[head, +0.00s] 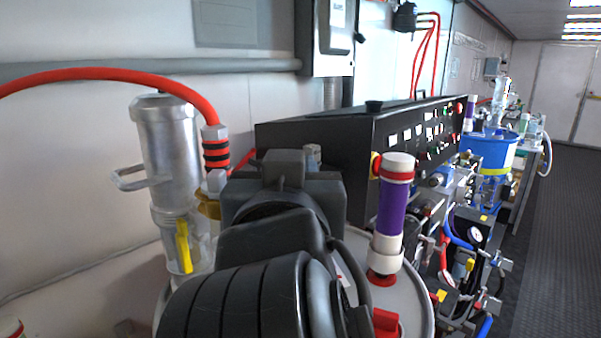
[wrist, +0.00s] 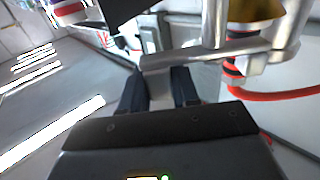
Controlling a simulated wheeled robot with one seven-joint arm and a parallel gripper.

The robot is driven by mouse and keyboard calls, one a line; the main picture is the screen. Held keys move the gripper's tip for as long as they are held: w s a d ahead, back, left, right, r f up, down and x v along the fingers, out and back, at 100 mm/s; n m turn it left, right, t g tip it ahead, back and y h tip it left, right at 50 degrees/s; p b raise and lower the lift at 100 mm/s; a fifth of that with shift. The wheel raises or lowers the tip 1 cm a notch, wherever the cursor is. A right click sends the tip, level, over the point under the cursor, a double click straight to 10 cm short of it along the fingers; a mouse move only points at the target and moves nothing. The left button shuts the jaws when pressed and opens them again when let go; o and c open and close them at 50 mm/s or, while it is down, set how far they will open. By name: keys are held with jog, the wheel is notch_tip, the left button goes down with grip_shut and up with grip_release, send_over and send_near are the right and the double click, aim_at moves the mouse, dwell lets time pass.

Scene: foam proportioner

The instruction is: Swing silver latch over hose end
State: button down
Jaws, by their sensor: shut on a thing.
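The silver latch (wrist: 205,51) is a metal bar crossing the upper middle of the wrist view. Its left end lies between the two dark fingers of my gripper (wrist: 159,88), which is shut on it. The red hose (head: 120,73) arcs in from the left in the head view and ends in a hose end (head: 216,150) with black and red rings and a silver hex collar. The ringed hose end also shows in the wrist view (wrist: 231,74), to the right of my fingers and close to the bar. In the head view my gripper (head: 283,190) hides its own fingertips and most of the latch.
A purple and white cylinder (head: 391,210) stands right of my gripper. A black control box (head: 360,145) is behind. The aisle floor (head: 560,230) is clear.

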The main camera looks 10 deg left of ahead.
jog(key=shift+s+a+f+m+g+h+b, duration=0.1)
jog(key=shift+s+m+g+h+b, duration=0.45)
jog(key=shift+m+h, duration=1.15)
jog(key=shift+s+a+r+m+g+h+b, duration=0.1)
jog(key=shift+s+m+h+b, duration=0.8)
jog(key=shift+h, duration=1.55)
jog(key=shift+s+a+f+m+g+h+b, duration=0.1)
jog(key=shift+s+m+g+h+b, duration=0.25)
jog(key=shift+m+h+b, duration=1.4)
jog(key=shift+h+p, duration=0.4)
jog(key=c, duration=0.9)
grip_release()
jog(key=shift+b+v, duration=0.9)
jog(key=shift+v, duration=3.05)
